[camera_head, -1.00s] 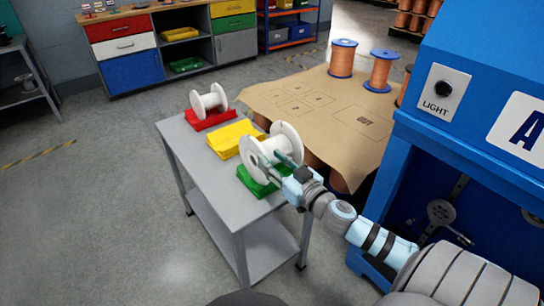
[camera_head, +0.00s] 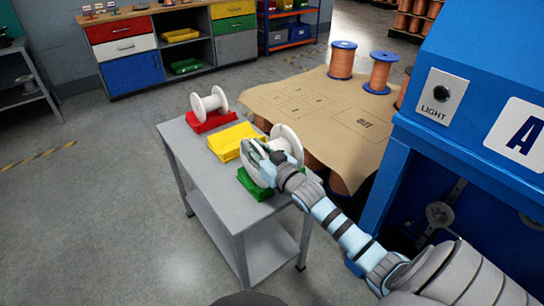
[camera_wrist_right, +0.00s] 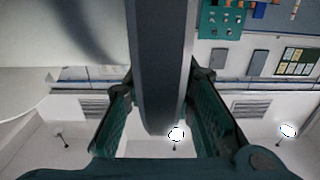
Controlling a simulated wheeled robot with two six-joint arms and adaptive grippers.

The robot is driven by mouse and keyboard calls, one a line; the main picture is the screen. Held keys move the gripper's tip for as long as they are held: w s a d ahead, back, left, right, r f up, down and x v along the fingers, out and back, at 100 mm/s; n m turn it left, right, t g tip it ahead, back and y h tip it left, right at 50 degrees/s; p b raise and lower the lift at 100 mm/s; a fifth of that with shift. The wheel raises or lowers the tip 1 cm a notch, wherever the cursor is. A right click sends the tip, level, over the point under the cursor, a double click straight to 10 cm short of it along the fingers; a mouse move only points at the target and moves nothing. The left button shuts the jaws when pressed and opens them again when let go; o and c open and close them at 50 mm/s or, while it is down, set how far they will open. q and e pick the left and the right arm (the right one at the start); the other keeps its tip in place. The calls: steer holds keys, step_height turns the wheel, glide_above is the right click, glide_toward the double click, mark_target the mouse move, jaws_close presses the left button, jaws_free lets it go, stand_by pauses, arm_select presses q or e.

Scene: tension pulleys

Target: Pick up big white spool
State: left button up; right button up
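The big white spool (camera_head: 286,141) lies on its side on the green tray (camera_head: 256,186) at the near end of the grey cart. My right gripper (camera_head: 262,160) is at the spool's near side and hides much of it. In the right wrist view its teal fingers (camera_wrist_right: 160,110) lie on either side of a dark grey edge (camera_wrist_right: 160,60), which looks like the spool's rim seen edge-on. The frames do not show clearly whether the fingers press on it. My left gripper is out of view.
A smaller white spool (camera_head: 209,103) sits on a red tray (camera_head: 209,123), with a yellow tray (camera_head: 232,140) between. The grey cart (camera_head: 205,175) stands beside a brown-covered pallet (camera_head: 325,105) bearing copper spools. A blue machine (camera_head: 440,140) is close at right. Floor at left is clear.

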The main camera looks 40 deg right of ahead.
jaws_close()
